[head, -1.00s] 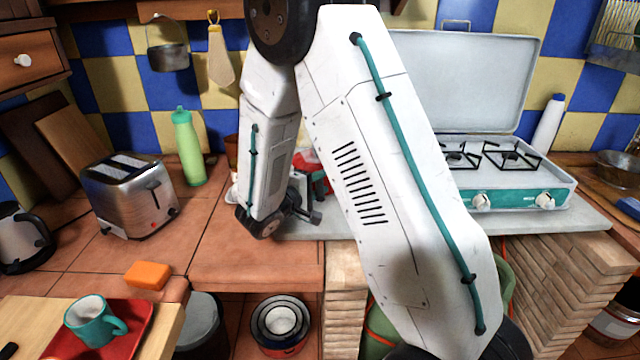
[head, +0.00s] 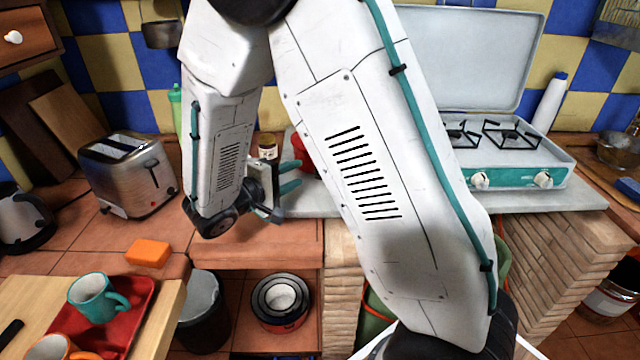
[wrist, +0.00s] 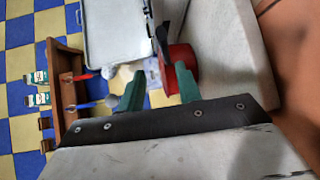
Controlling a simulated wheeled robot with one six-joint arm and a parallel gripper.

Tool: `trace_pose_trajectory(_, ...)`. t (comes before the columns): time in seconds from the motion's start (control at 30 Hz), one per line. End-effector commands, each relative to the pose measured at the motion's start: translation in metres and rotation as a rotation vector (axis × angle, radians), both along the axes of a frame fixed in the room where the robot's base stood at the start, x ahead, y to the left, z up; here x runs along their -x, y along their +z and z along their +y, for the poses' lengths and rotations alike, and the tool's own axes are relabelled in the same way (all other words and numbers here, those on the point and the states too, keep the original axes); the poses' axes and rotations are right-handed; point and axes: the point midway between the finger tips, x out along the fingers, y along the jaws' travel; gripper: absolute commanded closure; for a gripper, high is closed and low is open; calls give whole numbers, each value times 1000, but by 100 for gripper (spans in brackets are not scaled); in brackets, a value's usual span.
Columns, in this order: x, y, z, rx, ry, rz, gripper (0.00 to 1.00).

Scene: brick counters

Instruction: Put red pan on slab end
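The red pan (head: 301,152) is at the left part of the pale slab (head: 575,222), mostly hidden behind my arm in the head view. In the wrist view the red pan (wrist: 182,62) shows beyond the right finger, with a black part, perhaps its handle, standing up beside it. My gripper (head: 299,176) has two teal fingers spread apart, left of and in front of the pan. In the wrist view my gripper (wrist: 159,69) is open, with nothing clearly held between the fingers. Whether the right finger touches the pan cannot be told.
A camping stove (head: 515,170) with its lid up stands on the slab. A jar (head: 268,146) is behind my gripper. A toaster (head: 128,175), an orange sponge (head: 147,253) and a red tray (head: 140,312) with cups are on the left. The tiled counter (head: 255,248) in front is clear.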

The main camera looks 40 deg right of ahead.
Motion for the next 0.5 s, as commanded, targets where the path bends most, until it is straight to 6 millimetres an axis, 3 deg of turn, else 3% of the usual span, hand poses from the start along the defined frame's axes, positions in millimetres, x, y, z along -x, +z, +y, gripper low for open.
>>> trace_pose_trajectory(0.17, 46, 38, -25, -140, -176, 35, 66)
trace_pose_trajectory(0.27, 85, 57, -36, -274, -286, 67, 66)
trace_pose_trajectory(0.5, 172, 85, -33, -681, -432, 113, 66)
